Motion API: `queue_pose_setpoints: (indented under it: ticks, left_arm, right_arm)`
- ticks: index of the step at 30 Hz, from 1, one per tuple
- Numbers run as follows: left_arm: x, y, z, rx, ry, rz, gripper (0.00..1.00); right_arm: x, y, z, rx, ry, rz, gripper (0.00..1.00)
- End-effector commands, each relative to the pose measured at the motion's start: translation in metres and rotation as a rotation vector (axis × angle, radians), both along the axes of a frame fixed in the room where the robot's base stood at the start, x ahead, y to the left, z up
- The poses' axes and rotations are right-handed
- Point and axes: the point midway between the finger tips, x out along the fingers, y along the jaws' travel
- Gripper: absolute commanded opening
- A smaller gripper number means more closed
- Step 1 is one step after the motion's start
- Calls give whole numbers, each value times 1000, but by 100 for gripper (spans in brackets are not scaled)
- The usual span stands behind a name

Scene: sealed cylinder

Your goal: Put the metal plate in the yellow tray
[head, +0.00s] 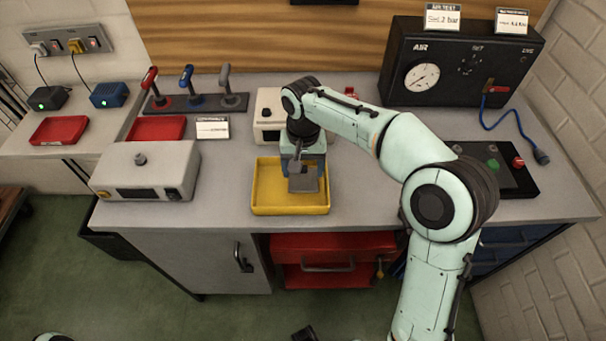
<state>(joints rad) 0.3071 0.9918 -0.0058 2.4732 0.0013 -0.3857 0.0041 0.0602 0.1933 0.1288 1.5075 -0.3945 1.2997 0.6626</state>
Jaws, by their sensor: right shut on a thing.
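The yellow tray (262,209) sits on the grey bench near its front edge, in the middle of the head view. My right gripper (303,174) points down over the tray's right half. It is shut on a small grey metal plate (304,184), which shows below the jaws. The plate is over or within the tray; I cannot tell whether it touches the tray floor. The far right part of the tray is partly hidden by my gripper. My left gripper is not in view with any certainty.
A grey box with a knob (146,173) stands left of the tray. A red tray (157,129) and several coloured levers (189,86) are behind it. A white box (268,117) stands behind the tray. A black air-test unit (455,65) is at the back right.

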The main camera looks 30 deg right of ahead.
Motion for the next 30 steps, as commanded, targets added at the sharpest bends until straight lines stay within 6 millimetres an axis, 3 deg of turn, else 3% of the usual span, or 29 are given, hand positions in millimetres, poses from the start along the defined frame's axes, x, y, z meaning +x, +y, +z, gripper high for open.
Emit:
queue_pose_setpoints:
  ticks: [3, 6, 18, 19, 20, 30]
  left_arm:
    - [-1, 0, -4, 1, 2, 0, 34]
    - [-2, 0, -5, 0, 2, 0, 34]
    - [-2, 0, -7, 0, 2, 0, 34]
    - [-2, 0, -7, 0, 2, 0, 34]
    - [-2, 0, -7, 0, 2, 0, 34]
    - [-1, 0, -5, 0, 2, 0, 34]
  right_arm:
    - [-1, -1, -21, -1, 4, -1, 41]
    - [0, 0, -28, -1, 2, 0, 41]
    - [0, 0, -32, 0, 1, 0, 41]
    - [0, 0, -32, 0, 1, 0, 80]
    - [0, 0, -32, 0, 1, 0, 84]
    - [0, 0, -28, -1, 1, 0, 84]
